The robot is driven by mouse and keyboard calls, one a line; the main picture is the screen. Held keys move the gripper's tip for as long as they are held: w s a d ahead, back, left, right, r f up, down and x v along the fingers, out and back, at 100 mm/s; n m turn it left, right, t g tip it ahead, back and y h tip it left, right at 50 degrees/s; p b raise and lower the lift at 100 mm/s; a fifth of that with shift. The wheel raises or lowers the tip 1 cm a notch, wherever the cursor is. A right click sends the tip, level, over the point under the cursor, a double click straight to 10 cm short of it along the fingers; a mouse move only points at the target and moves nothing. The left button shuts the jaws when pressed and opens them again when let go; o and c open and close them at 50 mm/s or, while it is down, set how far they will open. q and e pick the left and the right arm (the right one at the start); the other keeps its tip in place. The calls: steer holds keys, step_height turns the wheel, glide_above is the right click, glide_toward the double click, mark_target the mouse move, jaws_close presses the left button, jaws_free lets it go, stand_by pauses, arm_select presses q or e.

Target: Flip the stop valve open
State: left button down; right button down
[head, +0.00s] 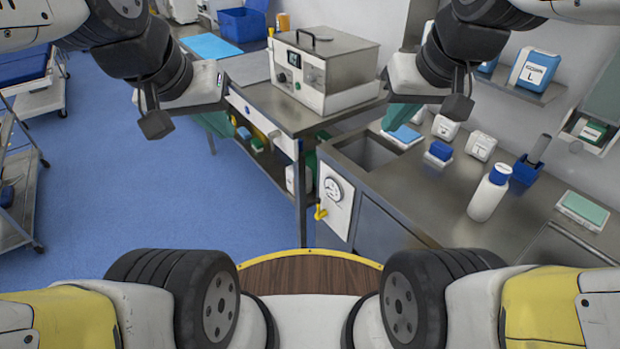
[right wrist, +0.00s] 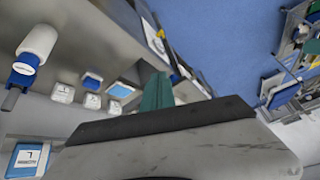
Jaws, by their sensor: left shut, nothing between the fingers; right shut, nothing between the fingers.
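The stop valve (head: 320,212) is a small yellow handle low on a white panel with a round gauge (head: 333,190), at the left end of the steel counter. It shows tiny in the right wrist view (right wrist: 161,33); its exact handle angle is hard to tell. My left gripper (head: 220,124), with teal fingers, is shut and empty, up and left of the valve, in front of the bench. My right gripper (head: 397,114) is shut and empty, up and right of the valve, over the sink area. Its teal fingers show in the right wrist view (right wrist: 157,92). Neither gripper touches the valve.
The steel counter (head: 440,205) holds a white bottle with a blue cap (head: 489,193) and several containers. A steel bench (head: 275,110) with a boxy device (head: 325,68) stands behind. A cart (head: 20,190) is at far left. The blue floor (head: 130,190) is clear.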

steer(key=w+a+f+n+g+h, duration=0.1)
steer(key=w+a+f+n, duration=0.2)
steer(key=w, duration=0.3)
steer(key=w+a+f+n+g, duration=0.1)
steer(key=w+a+f+n, duration=0.15)
steer(key=w+f, duration=0.2)
steer(key=w+a+f+n+g+h, duration=0.1)
steer(key=w+a+f+n+g, duration=0.15)
steer(key=w, duration=0.35)
steer(key=w+a+f+n+h, duration=0.1)
steer(key=w+a+f+n, duration=0.1)
steer(key=f, duration=0.6)
steer(key=w+a+f+n+h, duration=0.1)
steer(key=w+a+f+n, duration=0.1)
steer(key=a+f+n, duration=0.2)
steer(key=w+a+f+n+g, duration=0.1)
steer(key=a+f, duration=0.5)
steer(key=f, duration=0.6)
steer(key=shift+w+a+n+h, duration=0.15)
steer(key=shift+w+n+h, duration=0.25)
steer(key=shift+w+n, duration=0.4)
steer(key=shift+s, duration=0.1)
steer(key=d+f, duration=0.6)
steer(key=f, duration=0.3)
steer(key=shift+d+f, duration=0.25)
